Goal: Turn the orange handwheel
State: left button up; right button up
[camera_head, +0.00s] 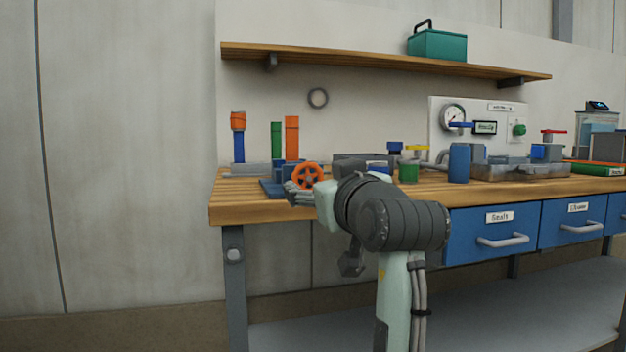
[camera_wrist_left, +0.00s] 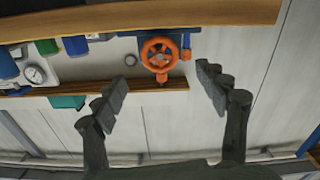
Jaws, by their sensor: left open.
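The orange handwheel (camera_head: 307,166) stands near the left end of the workbench, on a blue base. My left gripper (camera_head: 300,196) is just in front of it and slightly low in the head view, partly covering its lower edge. In the left wrist view the handwheel (camera_wrist_left: 160,38) appears beyond the fingertips, roughly centred between them. There the left gripper (camera_wrist_left: 163,82) is open with its two fingers wide apart and nothing between them. The fingers look apart from the wheel. My right gripper is not in view.
Orange-topped and green upright cylinders (camera_head: 276,140) stand behind the wheel on the wooden bench (camera_head: 250,208). Blue and green canisters (camera_head: 459,163), a gauge panel (camera_head: 480,108) and a grey tray (camera_head: 520,171) lie to the right. A shelf (camera_head: 370,61) runs above.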

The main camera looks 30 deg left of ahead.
pick_arm(q)
jog(key=shift+v, duration=1.75)
